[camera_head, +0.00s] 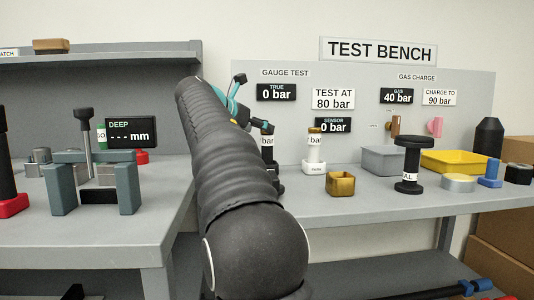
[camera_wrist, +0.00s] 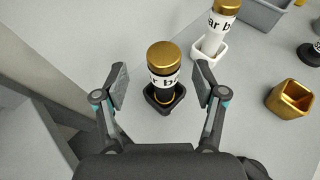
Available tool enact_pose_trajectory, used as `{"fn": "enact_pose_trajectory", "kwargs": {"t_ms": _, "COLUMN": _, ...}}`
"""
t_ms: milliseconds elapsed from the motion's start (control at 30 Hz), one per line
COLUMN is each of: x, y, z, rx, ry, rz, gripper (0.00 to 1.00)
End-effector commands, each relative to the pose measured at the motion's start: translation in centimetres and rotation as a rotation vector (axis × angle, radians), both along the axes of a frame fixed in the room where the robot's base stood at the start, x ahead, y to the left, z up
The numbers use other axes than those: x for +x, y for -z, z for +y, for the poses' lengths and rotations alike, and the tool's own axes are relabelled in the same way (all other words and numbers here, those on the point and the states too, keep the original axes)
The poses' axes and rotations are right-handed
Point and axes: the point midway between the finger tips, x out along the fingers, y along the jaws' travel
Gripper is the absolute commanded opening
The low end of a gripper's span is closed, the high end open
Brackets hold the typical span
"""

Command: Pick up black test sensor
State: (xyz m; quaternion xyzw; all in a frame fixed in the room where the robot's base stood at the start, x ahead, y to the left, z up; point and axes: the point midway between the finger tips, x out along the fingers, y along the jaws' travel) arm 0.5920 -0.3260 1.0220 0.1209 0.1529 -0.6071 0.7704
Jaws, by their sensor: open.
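The black test sensor (camera_wrist: 162,80) stands upright in a black square holder (camera_wrist: 178,100) in the wrist view. It has a gold cap and a white label ending in "bar". In the head view the sensor (camera_head: 267,142) is partly hidden by my arm and gripper. My gripper (camera_wrist: 161,86) is open, with one finger on each side of the sensor in the wrist picture and visible gaps between them. How far the fingers are above the bench or sensor is hard to tell. Nothing is held.
A similar gold-capped sensor (camera_head: 315,145) stands in a white holder (camera_head: 314,167) close to the right. A gold open cup (camera_head: 341,183), a grey bin (camera_head: 385,160) and a black spool-shaped object (camera_head: 409,165) stand farther right. The bench edge lies to the left in the wrist view.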

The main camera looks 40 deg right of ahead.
Motion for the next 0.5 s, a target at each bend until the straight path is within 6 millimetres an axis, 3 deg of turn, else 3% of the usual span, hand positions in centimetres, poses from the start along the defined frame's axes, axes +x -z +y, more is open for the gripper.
{"fn": "enact_pose_trajectory", "kwargs": {"t_ms": 300, "x": 0.4, "y": 2.1, "z": -3.7, "rx": 0.001, "ry": 0.003, "rz": 0.0, "gripper": 0.7}}
{"fn": "enact_pose_trajectory", "kwargs": {"t_ms": 500, "x": 0.5, "y": 2.2, "z": -4.0, "rx": 0.001, "ry": 0.0, "rz": 0.0, "gripper": 0.7}}
